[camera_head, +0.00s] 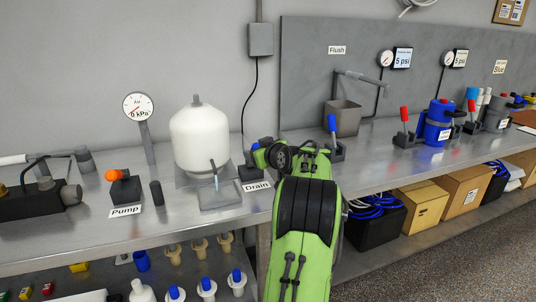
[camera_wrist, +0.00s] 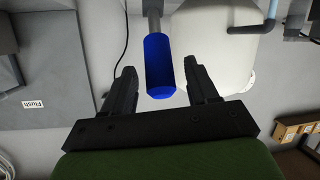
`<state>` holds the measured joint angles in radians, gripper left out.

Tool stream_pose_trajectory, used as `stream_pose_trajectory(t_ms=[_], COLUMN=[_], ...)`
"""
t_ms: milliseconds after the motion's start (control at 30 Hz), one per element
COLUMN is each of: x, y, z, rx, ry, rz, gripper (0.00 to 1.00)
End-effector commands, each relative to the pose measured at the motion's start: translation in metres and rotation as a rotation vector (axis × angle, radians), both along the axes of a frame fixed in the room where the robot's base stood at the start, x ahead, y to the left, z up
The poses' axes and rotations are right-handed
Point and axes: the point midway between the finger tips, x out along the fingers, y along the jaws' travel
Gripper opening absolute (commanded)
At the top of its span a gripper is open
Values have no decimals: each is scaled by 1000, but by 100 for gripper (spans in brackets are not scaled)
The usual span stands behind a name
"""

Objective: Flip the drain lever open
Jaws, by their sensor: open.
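The drain lever's blue handle (camera_wrist: 160,66) shows large in the wrist view, on a grey stem. My gripper (camera_wrist: 159,72) is open, with one black finger on each side of the handle's near end. I see gaps between the handle and both fingers; whether the handle's end is deep between them I cannot tell. In the head view the lever's dark base (camera_head: 251,171) stands behind the "Drain" label (camera_head: 257,186). My green arm reaches up to it and hides much of the lever and my fingers.
The white tank (camera_head: 200,138) stands just left of the lever on the metal bench (camera_head: 90,232). A second blue-handled lever (camera_head: 332,124) and a grey basin (camera_head: 343,118) stand to the right, near the "Flush" sign (camera_head: 338,50). An orange-knobbed pump switch (camera_head: 125,188) sits farther left.

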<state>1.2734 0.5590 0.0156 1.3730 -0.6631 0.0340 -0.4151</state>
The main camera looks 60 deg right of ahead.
Motion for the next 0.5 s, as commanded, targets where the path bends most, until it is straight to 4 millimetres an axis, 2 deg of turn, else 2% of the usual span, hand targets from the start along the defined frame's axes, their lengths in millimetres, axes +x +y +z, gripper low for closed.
stream_pose_trajectory(t_ms=[33,300,500], x=[-13,-75,-101], y=[6,45,62], z=[6,29,38], rx=[-2,-2,1], ry=[0,0,0], rz=[-6,-5,-2], gripper=[58,58,58])
